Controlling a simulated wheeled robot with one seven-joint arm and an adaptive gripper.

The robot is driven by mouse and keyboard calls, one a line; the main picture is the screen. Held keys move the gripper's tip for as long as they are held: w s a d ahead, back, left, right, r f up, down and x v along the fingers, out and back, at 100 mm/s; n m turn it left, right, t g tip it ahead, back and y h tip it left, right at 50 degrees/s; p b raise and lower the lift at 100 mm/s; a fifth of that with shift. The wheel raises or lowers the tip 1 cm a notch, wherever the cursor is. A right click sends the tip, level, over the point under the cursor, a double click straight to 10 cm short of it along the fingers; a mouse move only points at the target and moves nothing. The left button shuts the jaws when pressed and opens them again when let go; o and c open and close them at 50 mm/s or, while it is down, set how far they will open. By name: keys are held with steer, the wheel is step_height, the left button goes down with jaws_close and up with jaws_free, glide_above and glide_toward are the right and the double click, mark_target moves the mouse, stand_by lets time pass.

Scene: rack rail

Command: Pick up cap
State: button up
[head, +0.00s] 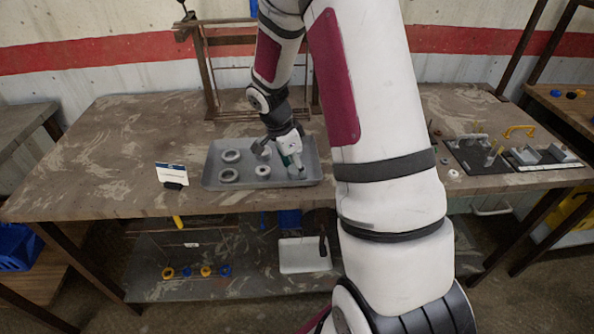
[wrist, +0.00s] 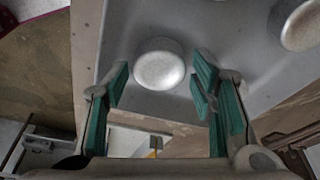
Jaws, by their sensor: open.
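A round, pale grey-white cap (wrist: 160,66) lies on the grey tray (wrist: 200,20) in the wrist view, near the tray's edge. My gripper (wrist: 160,76) has green-padded fingers, one on each side of the cap in the picture. They stand apart, with gaps between the pads and the cap, and hold nothing. In the head view my gripper (head: 290,160) points down over the right part of the tray (head: 243,184). There the cap is hard to make out beside the fingers.
Several round parts, such as a ring (head: 228,175), share the tray. A small sign (head: 172,174) stands left of it. A rack frame (head: 210,75) rises behind. Boards with fittings (head: 475,155) lie on the table's right. The table's left side is clear.

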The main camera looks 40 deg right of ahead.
steer(key=shift+f, duration=0.2)
steer(key=c, duration=0.8)
steer(key=shift+r, duration=0.1)
